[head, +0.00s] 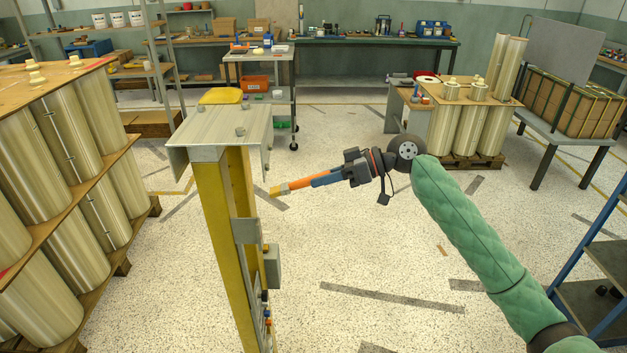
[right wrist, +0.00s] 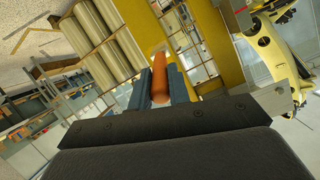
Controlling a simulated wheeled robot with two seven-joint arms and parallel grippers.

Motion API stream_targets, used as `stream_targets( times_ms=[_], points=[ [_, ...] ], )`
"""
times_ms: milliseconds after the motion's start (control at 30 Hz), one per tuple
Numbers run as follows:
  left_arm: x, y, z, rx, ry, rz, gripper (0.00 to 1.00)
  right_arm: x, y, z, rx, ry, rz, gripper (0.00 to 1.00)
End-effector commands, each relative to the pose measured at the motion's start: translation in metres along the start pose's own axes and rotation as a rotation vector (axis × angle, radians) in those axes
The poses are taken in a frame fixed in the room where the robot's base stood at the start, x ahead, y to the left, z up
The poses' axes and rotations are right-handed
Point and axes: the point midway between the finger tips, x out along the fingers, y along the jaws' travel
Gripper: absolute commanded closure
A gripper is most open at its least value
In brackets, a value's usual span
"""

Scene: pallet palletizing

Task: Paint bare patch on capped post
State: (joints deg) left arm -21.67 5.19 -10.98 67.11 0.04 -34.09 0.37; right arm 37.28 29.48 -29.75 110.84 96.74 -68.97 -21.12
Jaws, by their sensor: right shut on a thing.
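A yellow post (head: 212,215) stands left of centre in the head view, topped by a wide grey metal cap (head: 222,128). My right gripper (head: 314,182) is shut on a brush with an orange handle (head: 298,184). The brush points left at the post, below the cap, and its pale tip (head: 275,191) looks apart from the post. In the right wrist view the orange handle (right wrist: 159,82) lies between the blue fingers, with the yellow post (right wrist: 197,40) beyond. I cannot make out a bare patch on the faces in view. My left gripper is not in view.
Grey boxes (head: 273,266) are fixed to the post's side. Stacked pale cylinders on a pallet (head: 62,150) stand close on the left. A wheeled cart (head: 283,82) is behind the post, and a blue-framed shelf (head: 607,255) is at right. The floor between is clear.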

Motion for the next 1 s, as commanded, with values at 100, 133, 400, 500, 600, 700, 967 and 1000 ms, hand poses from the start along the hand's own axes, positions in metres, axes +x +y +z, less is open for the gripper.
stream_targets(
  times_ms=[100, 133, 400, 500, 600, 700, 967, 1000],
  points=[
    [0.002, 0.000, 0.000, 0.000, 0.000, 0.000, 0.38, -0.008, 0.001, 0.003, 0.000, 0.001, 0.002, 1.00],
    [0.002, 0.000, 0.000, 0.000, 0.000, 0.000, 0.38, -0.009, 0.001, 0.003, -0.001, 0.001, 0.002, 1.00],
    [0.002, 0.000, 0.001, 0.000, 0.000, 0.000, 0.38, -0.009, 0.001, 0.003, -0.001, 0.001, 0.001, 1.00],
    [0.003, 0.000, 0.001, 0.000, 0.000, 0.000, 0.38, -0.011, 0.002, 0.004, -0.001, 0.001, 0.002, 1.00],
    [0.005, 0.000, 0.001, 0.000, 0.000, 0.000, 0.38, -0.016, 0.003, 0.006, 0.000, 0.000, 0.002, 1.00],
    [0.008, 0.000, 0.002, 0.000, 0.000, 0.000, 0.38, -0.023, 0.003, 0.009, -0.001, 0.000, 0.002, 1.00],
    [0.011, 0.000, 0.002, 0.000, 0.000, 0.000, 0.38, -0.037, 0.004, 0.012, -0.001, 0.000, 0.001, 1.00],
    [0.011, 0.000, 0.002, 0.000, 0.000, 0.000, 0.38, -0.038, 0.004, 0.012, -0.001, 0.000, 0.001, 1.00]
  ],
)
